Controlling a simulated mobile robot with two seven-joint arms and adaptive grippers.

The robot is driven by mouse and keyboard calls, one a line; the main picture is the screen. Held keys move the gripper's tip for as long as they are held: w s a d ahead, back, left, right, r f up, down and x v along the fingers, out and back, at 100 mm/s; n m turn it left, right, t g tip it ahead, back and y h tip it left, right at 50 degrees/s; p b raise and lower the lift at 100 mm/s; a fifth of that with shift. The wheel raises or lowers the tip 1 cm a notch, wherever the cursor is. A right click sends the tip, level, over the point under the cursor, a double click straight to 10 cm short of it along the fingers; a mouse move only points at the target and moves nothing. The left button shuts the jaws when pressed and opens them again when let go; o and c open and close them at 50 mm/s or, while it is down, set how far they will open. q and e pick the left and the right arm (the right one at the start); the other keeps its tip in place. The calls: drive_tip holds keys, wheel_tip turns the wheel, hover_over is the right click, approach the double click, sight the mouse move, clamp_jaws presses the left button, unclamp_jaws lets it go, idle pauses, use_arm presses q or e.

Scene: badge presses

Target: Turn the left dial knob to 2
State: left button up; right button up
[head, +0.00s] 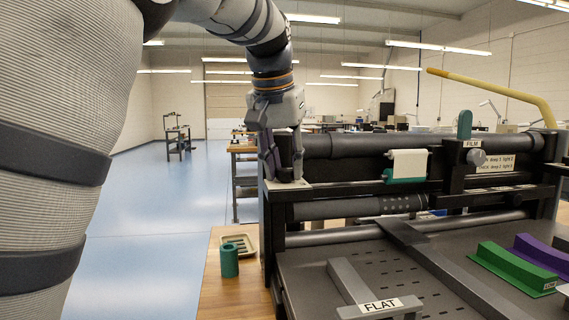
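My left gripper (284,177) points down over the left end of the press (345,144). Its fingertips are at a pale plate (303,185) on top of the left end frame. The two fingers stand somewhat apart. The left dial knob cannot be made out; the fingers cover the spot above the plate, so I cannot tell whether they touch or grip a knob, nor read the dial setting. My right gripper is not in view.
A grey knob (476,157) by a FILM label sits at the press's right. A yellow lever (490,88) rises there. A FLAT-labelled piece (380,307) and a green block (510,268) lie on the bed. A teal cup (229,262) and tray (251,244) stand left.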

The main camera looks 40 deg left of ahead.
use_arm(q)
drive_tip(key=o, duration=0.3)
drive_tip(key=shift+r, duration=0.1)
drive_tip(key=v, duration=0.7)
drive_tip(key=shift+s+d+r, duration=0.1)
drive_tip(key=shift+s+r, duration=0.05)
drive_tip(key=shift+r, duration=0.2)
